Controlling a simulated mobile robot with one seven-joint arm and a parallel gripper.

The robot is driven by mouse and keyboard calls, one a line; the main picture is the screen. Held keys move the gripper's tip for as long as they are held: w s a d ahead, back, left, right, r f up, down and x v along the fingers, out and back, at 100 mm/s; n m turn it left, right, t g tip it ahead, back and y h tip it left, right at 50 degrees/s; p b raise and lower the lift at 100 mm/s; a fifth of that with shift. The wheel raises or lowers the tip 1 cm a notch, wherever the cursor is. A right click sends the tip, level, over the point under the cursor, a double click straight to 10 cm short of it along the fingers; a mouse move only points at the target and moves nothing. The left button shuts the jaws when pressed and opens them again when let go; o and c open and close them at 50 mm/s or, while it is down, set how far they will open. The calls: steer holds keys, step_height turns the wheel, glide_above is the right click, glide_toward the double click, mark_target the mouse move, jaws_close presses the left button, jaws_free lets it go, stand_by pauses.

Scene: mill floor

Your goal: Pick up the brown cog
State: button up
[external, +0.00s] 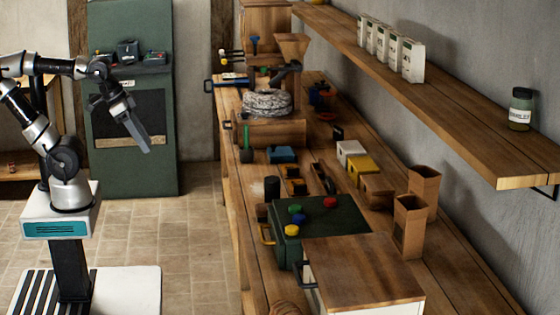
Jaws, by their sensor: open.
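I cannot make out a brown cog for certain. A brown, ridged, rounded thing (287,308) shows at the bottom edge on the near end of the long wooden bench (258,285); it is partly cut off, so I cannot tell whether it is the cog. My gripper (146,147) hangs in the air at the left, over the open floor and in front of the green cabinet. It points down and to the right, is open and holds nothing. It is well apart from the bench.
A green box (345,222) with coloured knobs, a wooden-topped box (365,268), open brown cartons (410,225) and a millstone (267,103) crowd the bench. A wall shelf (450,115) overhangs its right side. The tiled floor (190,250) between me and the bench is clear.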

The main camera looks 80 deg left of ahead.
steer(key=shift+o, duration=0.4)
steer(key=o, duration=1.2)
steer(key=shift+o, duration=0.2)
steer(key=shift+r, duration=0.1)
